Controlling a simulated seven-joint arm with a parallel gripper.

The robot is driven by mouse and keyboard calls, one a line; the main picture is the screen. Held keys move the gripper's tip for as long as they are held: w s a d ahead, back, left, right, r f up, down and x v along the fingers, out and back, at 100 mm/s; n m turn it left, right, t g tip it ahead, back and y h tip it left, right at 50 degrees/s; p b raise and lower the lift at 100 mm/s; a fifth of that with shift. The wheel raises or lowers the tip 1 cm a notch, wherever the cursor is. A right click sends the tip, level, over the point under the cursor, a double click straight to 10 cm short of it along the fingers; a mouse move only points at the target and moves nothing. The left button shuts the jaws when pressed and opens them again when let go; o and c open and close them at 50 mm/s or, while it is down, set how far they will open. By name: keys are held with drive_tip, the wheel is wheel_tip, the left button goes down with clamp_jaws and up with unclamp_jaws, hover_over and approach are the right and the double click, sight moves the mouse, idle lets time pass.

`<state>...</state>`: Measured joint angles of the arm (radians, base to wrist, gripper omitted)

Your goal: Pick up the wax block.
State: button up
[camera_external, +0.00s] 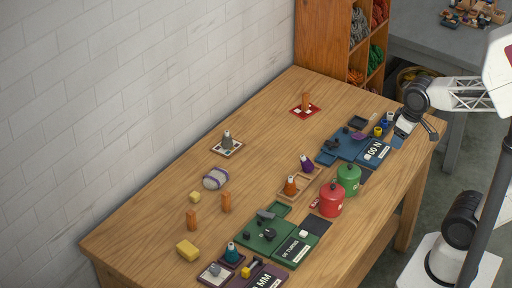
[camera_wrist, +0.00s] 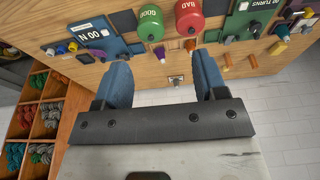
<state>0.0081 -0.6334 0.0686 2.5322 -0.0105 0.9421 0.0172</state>
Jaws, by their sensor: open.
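A larger yellow block (camera_external: 188,250), which looks most like the wax block, lies on bare wood at the table's near left. A smaller yellow block (camera_external: 195,197) lies farther back, so I cannot be sure which is the wax. In the wrist view a yellow piece (camera_wrist: 279,47) shows near the upper right, apart from my fingers. My gripper (camera_external: 416,128) is above the table's far right end, well away from the yellow blocks. In the wrist view my gripper (camera_wrist: 163,72) has its two blue fingers wide apart with nothing between them.
A red canister (camera_external: 331,200) and a green canister (camera_external: 349,180) stand along the right edge, among green and blue trays (camera_external: 350,146). The table's middle is mostly bare.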

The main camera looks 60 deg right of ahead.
drive_tip(key=o, duration=0.6)
drive_tip(key=w+a+f+m+g+y, duration=0.1)
drive_tip(key=w+a+f+m+y, duration=0.35)
drive_tip(key=w+a, duration=0.85)
drive_tip(key=w+a+f+m+g+y, duration=0.2)
drive_tip(key=w+a+f+m+y, duration=0.25)
drive_tip(key=w+a, duration=0.75)
drive_tip(key=w+a+f+m+t+y, duration=0.1)
drive_tip(key=w+a+f+m, duration=0.2)
drive_tip(key=w+f, duration=0.3)
drive_tip(key=w+a+f+m+t+y, duration=0.1)
drive_tip(key=w+a+f+m+y, duration=0.1)
drive_tip(key=w+a+f+m, duration=0.2)
drive_tip(key=w+a+f+m+y, duration=0.1)
drive_tip(key=w+a+f+m, duration=0.2)
drive_tip(key=w+a+f, duration=0.4)
drive_tip(key=shift+w+a+f+m+t+y, duration=0.15)
drive_tip(key=shift+w+f+m+t, duration=0.05)
drive_tip(key=shift+w+f, duration=0.4)
drive_tip(key=shift+w+a+f+m+t+y, duration=0.1)
drive_tip(key=shift+w+f+m+t+y, duration=0.1)
drive_tip(key=shift+w+f, duration=0.35)
drive_tip(key=shift+w+a+r, duration=0.1)
drive_tip(key=shift+w, duration=0.05)
